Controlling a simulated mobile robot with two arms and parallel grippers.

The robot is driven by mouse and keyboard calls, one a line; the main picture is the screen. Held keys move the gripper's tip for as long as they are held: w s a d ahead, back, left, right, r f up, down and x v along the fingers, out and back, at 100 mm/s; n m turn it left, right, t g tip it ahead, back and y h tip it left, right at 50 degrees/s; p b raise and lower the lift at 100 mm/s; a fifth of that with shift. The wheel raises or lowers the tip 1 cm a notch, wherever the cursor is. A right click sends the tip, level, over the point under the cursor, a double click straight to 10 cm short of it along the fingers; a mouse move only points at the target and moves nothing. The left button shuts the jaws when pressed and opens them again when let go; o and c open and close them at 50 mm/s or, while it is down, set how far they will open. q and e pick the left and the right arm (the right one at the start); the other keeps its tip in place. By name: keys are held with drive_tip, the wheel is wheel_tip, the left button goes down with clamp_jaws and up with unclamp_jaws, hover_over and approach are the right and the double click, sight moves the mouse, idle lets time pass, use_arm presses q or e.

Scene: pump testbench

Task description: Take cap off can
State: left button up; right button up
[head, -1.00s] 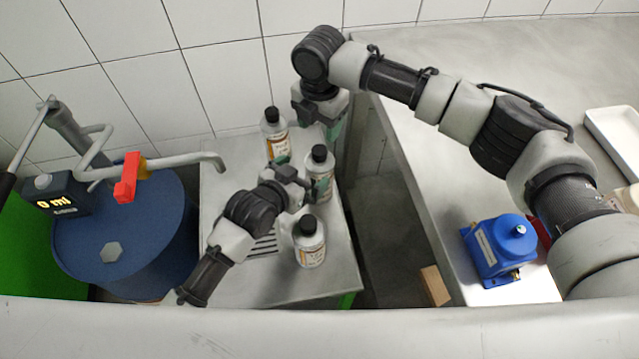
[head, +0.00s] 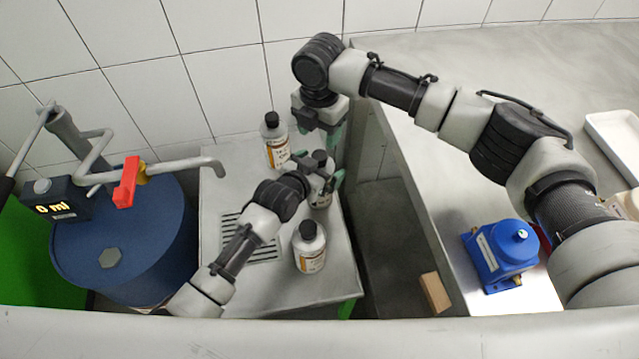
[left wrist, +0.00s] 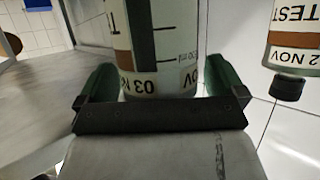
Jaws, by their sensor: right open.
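Three white bottles with printed labels and black caps stand on the grey stand. The back bottle (head: 278,152) and the front bottle (head: 310,256) are free. My left gripper (head: 320,172) has its fingers on either side of the middle bottle (head: 321,200), whose black cap (head: 320,157) shows above. In the left wrist view the same bottle (left wrist: 160,50) fills the space between the green fingers; I cannot tell whether they press on it. My right gripper (head: 318,135) points down, open and empty, just behind and above the middle bottle's cap.
A blue drum (head: 125,255) with a pump spout (head: 185,165) stands at the left. A blue pump unit (head: 502,252) sits on the right bench (head: 400,150). A gap separates the stand from this bench. A tiled wall is behind.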

use_arm(q)
drive_tip(key=c, duration=1.2)
drive_tip(key=o, duration=1.3)
